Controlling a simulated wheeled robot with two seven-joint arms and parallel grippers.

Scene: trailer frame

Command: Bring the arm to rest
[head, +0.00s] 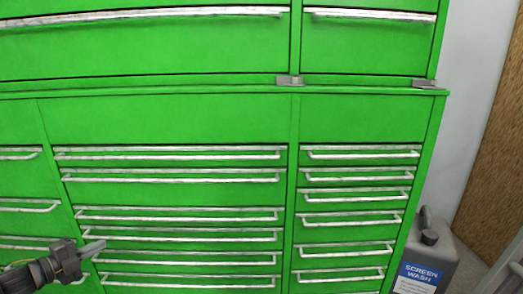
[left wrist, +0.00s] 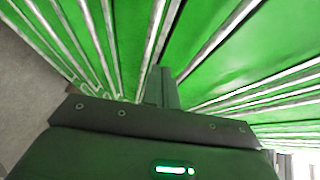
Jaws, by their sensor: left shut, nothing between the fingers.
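My left gripper (head: 94,247) is at the lower left of the head view, in front of the green tool cabinet (head: 180,120). Its fingers are together with nothing between them. In the left wrist view the shut fingers (left wrist: 161,86) point toward the green drawer fronts with silver handles. I cannot tell from these views whether the fingertips touch the cabinet. My right gripper is in neither view.
The cabinet has several drawers with long silver handles (head: 170,214) that stick out near my left gripper. A grey jug labelled Screen Wash (head: 421,275) stands right of the cabinet. A pale wall (head: 475,90) and a brown panel (head: 495,150) lie further right.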

